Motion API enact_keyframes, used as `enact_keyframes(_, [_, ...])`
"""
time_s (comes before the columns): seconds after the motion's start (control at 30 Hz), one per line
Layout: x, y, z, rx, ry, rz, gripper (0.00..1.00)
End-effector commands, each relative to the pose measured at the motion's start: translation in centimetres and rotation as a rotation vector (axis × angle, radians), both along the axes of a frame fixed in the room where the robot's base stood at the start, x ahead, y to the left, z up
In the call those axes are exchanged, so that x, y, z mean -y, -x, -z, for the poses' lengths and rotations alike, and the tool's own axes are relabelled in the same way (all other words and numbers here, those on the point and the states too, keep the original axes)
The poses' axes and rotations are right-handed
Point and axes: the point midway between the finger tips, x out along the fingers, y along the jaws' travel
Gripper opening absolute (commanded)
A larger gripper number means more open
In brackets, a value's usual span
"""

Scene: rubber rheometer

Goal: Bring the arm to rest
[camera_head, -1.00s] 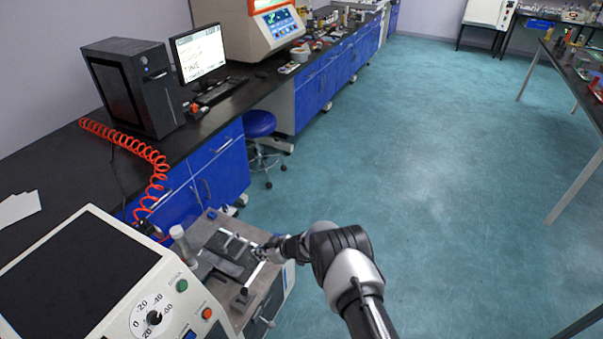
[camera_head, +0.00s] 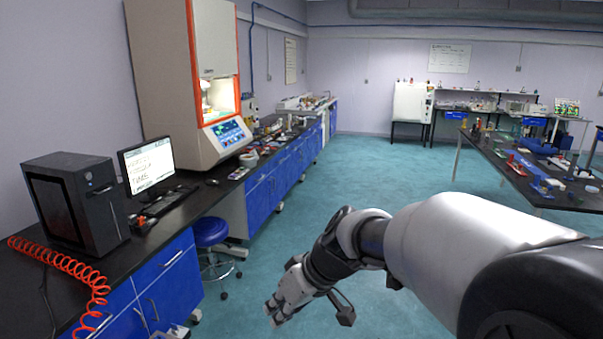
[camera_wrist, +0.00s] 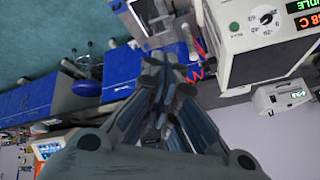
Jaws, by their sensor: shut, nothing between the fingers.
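My gripper (camera_head: 283,305) is low in the middle of the head view, over the teal floor, with my arm reaching in from the right. It stands apart from the bench and the furniture. In the wrist view my gripper (camera_wrist: 162,95) has its fingers close together and empty. The arm is bent, with the wrist pointing down and to the left.
A black-topped bench (camera_head: 60,290) with blue cabinets runs along the left, holding a computer tower (camera_head: 85,205) and a monitor (camera_head: 147,165). A blue stool (camera_head: 210,232) stands beside it. A cream instrument (camera_wrist: 262,35) shows in the wrist view. Open floor (camera_head: 370,170) lies ahead.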

Motion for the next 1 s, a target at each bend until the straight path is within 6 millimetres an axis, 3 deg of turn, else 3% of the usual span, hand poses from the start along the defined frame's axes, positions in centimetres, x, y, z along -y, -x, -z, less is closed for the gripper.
enact_keyframes(0.03, [1.8,2.1,-1.5,-0.003,0.022,0.046,0.00])
enact_keyframes(0.2, [7.2,9.0,-3.8,-0.034,0.103,0.223,0.00])
enact_keyframes(0.5, [15.6,20.1,-3.5,-0.035,0.227,0.577,0.00])
enact_keyframes(0.7, [18.3,23.5,-2.4,-0.022,0.263,0.716,0.00])
enact_keyframes(1.0, [18.6,23.9,-2.3,-0.020,0.268,0.736,0.00])
